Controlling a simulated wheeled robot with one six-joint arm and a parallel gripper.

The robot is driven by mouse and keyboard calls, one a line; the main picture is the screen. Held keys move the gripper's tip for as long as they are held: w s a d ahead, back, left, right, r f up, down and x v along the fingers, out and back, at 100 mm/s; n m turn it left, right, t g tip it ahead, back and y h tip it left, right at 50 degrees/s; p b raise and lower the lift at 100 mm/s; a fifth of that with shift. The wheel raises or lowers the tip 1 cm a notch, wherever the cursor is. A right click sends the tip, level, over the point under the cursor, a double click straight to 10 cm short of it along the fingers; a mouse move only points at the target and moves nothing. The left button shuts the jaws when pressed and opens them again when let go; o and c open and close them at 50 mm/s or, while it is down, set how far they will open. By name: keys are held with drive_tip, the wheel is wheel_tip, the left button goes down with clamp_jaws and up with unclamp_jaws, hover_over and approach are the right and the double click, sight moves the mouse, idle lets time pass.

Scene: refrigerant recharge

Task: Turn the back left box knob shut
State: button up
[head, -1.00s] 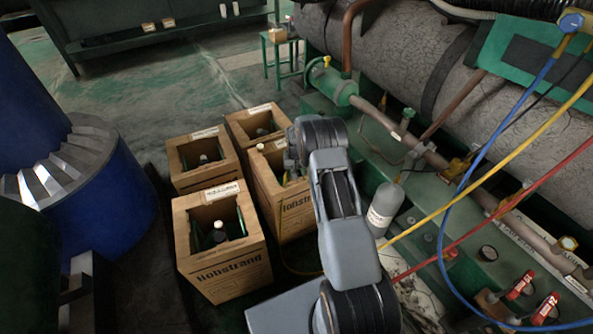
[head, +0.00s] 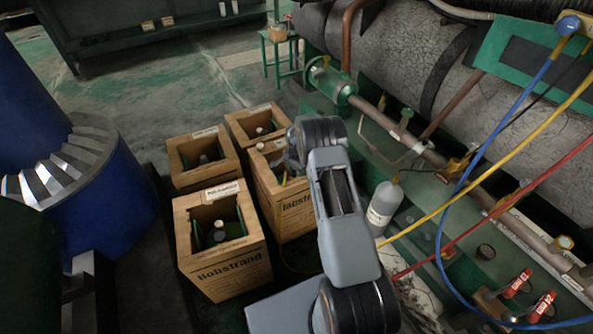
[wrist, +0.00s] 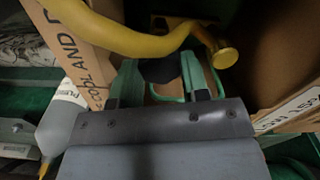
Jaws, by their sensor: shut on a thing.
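My gripper works in the right-hand box (head: 295,209), the one with the yellow hose. In the head view my wrist hides most of that box's inside and my fingertips. In the wrist view my gripper (wrist: 160,75) reaches into the box, its two green fingers on either side of a dark knob (wrist: 160,69) and shut on it. A yellow hose (wrist: 125,38) crosses just above and ends at a brass fitting (wrist: 226,54). The box at back left in the picture (head: 185,181) stands apart from my gripper.
The front box (head: 225,270) and rear box (head: 240,117) stand close by. A grey bottle (head: 382,209) stands right of my arm, beside the green machine base. Yellow, red and blue hoses cross the right side. A blue drum (head: 110,210) stands left.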

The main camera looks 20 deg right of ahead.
drive_tip(key=m, duration=0.5)
drive_tip(key=shift+m, duration=2.3)
drive_tip(key=o, duration=0.9)
drive_tip(key=shift+s, duration=0.1)
drive_tip(key=shift+s+f, duration=0.1)
